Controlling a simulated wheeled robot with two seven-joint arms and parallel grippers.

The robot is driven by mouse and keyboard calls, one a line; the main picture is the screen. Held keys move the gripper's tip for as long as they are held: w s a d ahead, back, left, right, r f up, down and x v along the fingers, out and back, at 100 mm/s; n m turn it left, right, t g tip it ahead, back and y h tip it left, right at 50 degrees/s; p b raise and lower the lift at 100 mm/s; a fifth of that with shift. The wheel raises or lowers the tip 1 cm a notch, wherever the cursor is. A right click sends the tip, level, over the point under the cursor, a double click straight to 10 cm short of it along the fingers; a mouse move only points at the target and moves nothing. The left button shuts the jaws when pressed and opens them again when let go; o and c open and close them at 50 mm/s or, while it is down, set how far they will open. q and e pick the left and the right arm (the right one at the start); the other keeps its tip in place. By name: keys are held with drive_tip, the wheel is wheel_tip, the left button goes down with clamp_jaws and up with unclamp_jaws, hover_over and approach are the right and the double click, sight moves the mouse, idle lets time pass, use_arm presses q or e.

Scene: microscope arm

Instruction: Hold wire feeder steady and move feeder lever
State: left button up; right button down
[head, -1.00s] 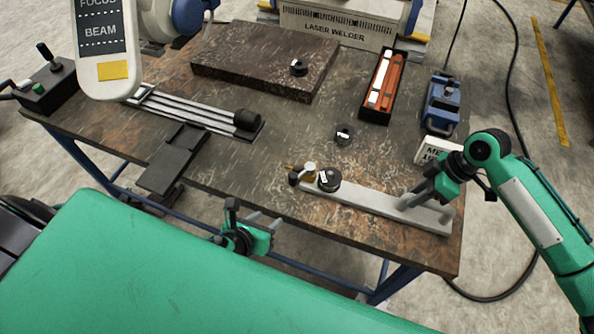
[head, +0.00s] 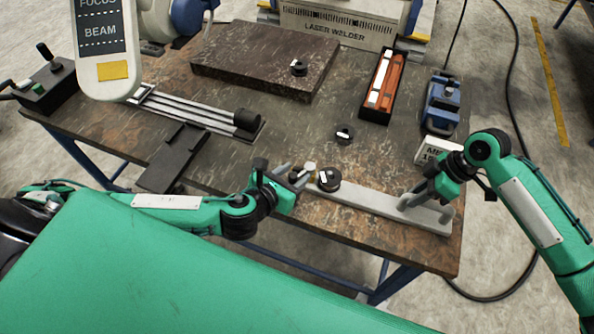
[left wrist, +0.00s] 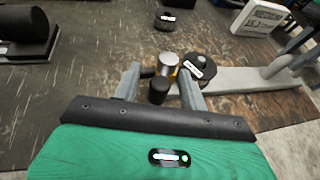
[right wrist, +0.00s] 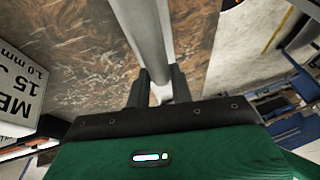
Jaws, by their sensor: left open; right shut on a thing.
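The wire feeder is a long pale grey bar (head: 385,207) along the table's front right edge. At its left end are a black spool (head: 328,180) with a white label, a silver roller (left wrist: 168,64) and small black knobs (left wrist: 157,91), probably part of the feeder lever. My right gripper (head: 425,197) is shut on the feeder's grey handle at its right end; the right wrist view shows the fingers (right wrist: 159,82) on a grey part. My left gripper (left wrist: 160,70) is open, its fingers either side of the knobs and roller. Contact cannot be told.
A loose black spool (head: 344,133) lies behind the feeder, near a white box (head: 433,150). A dark raised plate (head: 262,62), a black tray of orange and white rods (head: 382,85) and a blue device (head: 441,103) stand further back.

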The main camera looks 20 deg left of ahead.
sight(305, 172)
use_arm(q)
drive_tip(key=shift+x, duration=0.9)
drive_tip(key=shift+c, duration=0.4)
drive_tip(key=shift+a, duration=0.1)
clamp_jaws()
drive_tip(key=shift+y, duration=0.3)
drive_tip(key=n+y, duration=0.1)
drive_tip(key=y, duration=0.1)
drive_tip(key=d+n+y, duration=0.1)
drive_tip(key=n+y, duration=0.1)
drive_tip(key=d+n+y, duration=0.1)
drive_tip(key=n, duration=0.1)
drive_tip(key=shift+s+y, duration=0.25)
drive_tip(key=shift+y, duration=0.15)
drive_tip(key=n+y, duration=0.1)
drive_tip(key=d+n+g+y, duration=0.1)
drive_tip(key=n+y, duration=0.1)
drive_tip(key=shift+y, duration=0.3)
use_arm(e)
drive_tip(key=shift+d, duration=0.1)
use_arm(q)
drive_tip(key=shift+w+d+n+g+y, duration=0.1)
drive_tip(key=shift+d+n+g+y, duration=0.1)
drive_tip(key=shift+n+g+y, duration=0.5)
drive_tip(key=c, duration=0.8)
unclamp_jaws()
drive_tip(key=shift+c, duration=0.2)
use_arm(e)
drive_tip(key=shift+d, duration=0.1)
